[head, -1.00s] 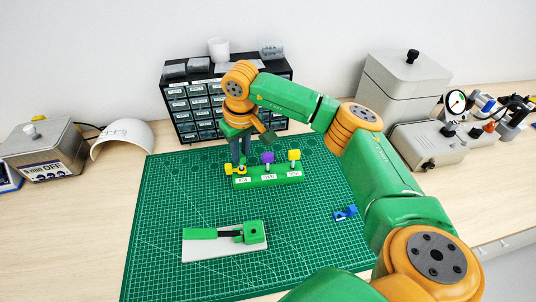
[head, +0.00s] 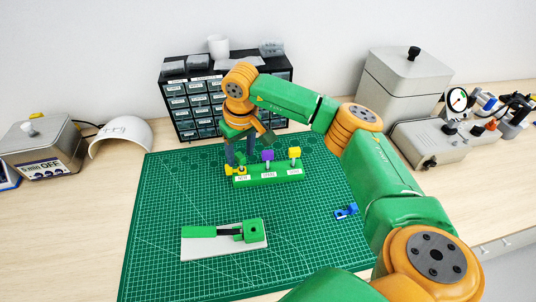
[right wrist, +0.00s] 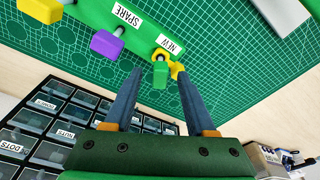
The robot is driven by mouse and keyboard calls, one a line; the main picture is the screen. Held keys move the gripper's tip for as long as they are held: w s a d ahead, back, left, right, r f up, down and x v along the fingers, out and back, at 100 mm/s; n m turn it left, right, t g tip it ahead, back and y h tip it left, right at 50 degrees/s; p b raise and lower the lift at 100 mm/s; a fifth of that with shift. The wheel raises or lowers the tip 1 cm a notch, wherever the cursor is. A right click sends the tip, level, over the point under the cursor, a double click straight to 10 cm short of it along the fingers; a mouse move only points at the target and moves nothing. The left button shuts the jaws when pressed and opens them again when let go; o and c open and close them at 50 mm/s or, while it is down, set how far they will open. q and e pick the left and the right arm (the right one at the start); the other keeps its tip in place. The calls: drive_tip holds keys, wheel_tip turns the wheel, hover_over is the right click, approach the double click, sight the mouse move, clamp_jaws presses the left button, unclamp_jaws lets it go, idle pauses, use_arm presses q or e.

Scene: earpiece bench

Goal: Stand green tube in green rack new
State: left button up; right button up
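The green rack (head: 268,178) stands near the back of the cutting mat; it also shows in the right wrist view (right wrist: 143,36). A green-topped piece, seemingly the green tube (right wrist: 160,75), is at the rack's NEW place with a yellow part (right wrist: 160,54) at its base. It appears to stand there, though its lower end is partly hidden. My right gripper (right wrist: 158,72) is open, with its fingers on either side of the green top and gaps showing. In the head view the right gripper (head: 239,162) hangs over the rack's left end. My left gripper is out of view.
Purple (head: 268,155) and yellow (head: 294,152) tops stand in the rack's other places. A drawer cabinet (head: 196,112) rises close behind. A pale plate (head: 200,249) with green and black parts and a blue piece (head: 346,211) lie on the mat; its middle is clear.

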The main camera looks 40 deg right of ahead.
drive_tip(key=r, duration=0.2)
drive_tip(key=r+b, duration=0.1)
drive_tip(key=r, duration=0.1)
drive_tip(key=s+r, duration=0.1)
drive_tip(key=r, duration=0.1)
drive_tip(key=shift+r+b, duration=0.25)
drive_tip(key=shift+b, duration=0.15)
drive_tip(key=shift+r, duration=0.3)
